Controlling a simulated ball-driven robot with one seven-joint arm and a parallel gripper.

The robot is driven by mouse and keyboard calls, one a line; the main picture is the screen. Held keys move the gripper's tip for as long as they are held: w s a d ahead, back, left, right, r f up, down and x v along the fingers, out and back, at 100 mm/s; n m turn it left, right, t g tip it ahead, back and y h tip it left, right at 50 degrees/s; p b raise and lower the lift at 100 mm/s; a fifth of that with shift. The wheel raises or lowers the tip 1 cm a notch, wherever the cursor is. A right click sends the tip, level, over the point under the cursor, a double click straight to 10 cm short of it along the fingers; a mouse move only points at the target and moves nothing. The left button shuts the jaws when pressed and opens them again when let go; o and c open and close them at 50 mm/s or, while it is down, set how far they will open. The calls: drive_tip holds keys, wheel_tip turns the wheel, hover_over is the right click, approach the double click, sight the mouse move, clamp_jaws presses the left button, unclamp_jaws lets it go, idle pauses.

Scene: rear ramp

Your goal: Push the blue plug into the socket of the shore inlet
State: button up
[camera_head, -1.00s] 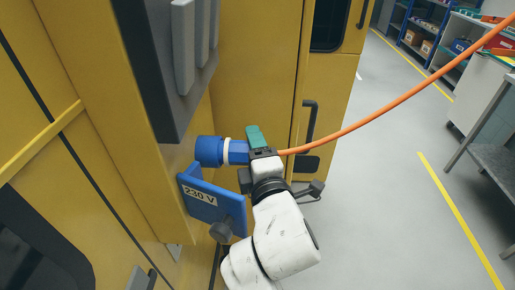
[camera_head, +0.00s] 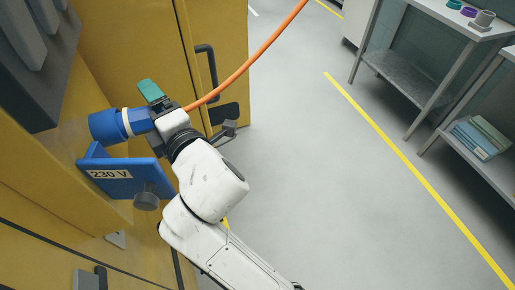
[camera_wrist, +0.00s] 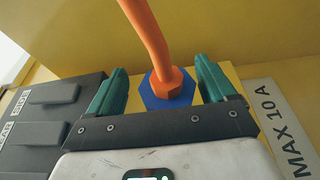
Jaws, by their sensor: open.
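The blue plug (camera_head: 140,121) has an orange cable (camera_head: 245,67) from its rear. A white ring lies between its six-sided body and a wider blue cylinder (camera_head: 104,127) against the yellow side. I cannot tell where plug ends and inlet begins, or how deep the plug sits. The blue flap marked 230 V (camera_head: 122,174) hangs open below. My gripper (camera_wrist: 164,80) is at the plug's rear end. Its green fingers stand apart on both sides of the blue plug (camera_wrist: 152,100) in the wrist view, with gaps showing. The socket's inside is hidden.
A dark ribbed box (camera_head: 36,95) is fixed to the yellow panel at the left. A yellow door with a black handle (camera_head: 207,68) stands behind. Grey floor (camera_head: 300,170) is clear to the right, up to steel tables (camera_head: 420,85).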

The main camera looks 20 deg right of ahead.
drive_tip(key=d+p, duration=0.3)
drive_tip(key=d, duration=0.8)
drive_tip(key=s+d+f+n+g+h, duration=0.1)
drive_tip(key=s+d+f+n+h, duration=0.1)
drive_tip(key=f, duration=0.4)
drive_tip(key=s+d+f+n+h, duration=0.1)
drive_tip(key=s+d+f+n, duration=0.2)
drive_tip(key=d+f+n, duration=0.2)
drive_tip(key=s+d+f+n+g+h, duration=0.1)
drive_tip(key=d+f+n, duration=0.3)
drive_tip(key=f, duration=0.5)
drive_tip(key=shift+s+n+g+h, duration=0.3)
drive_tip(key=shift+s+n+h, duration=0.3)
drive_tip(key=shift+s+h, duration=0.15)
drive_tip(key=shift+f, duration=0.1)
